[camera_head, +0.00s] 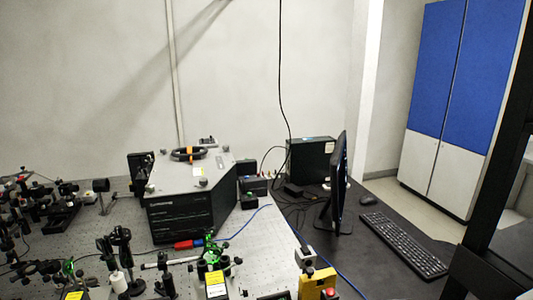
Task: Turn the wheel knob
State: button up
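A black ring-shaped part with an orange piece at its middle, which looks like the wheel knob (188,154), lies on the grey top of a black spectrometer box (179,217). The box stands on the perforated optical bench (261,237), left of the picture's middle. The fine shape of the ring and its turn angle are too small to tell. My gripper is not in view, and nothing touches the ring.
Several optical mounts (121,247) crowd the bench's left and front. A yellow box with a red button (318,284) stands at the front. A monitor (339,182), keyboard (405,244) and mouse (368,199) are on the dark desk right. A black cable hangs behind.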

aim_at(118, 230)
jog(key=u, duration=1.45)
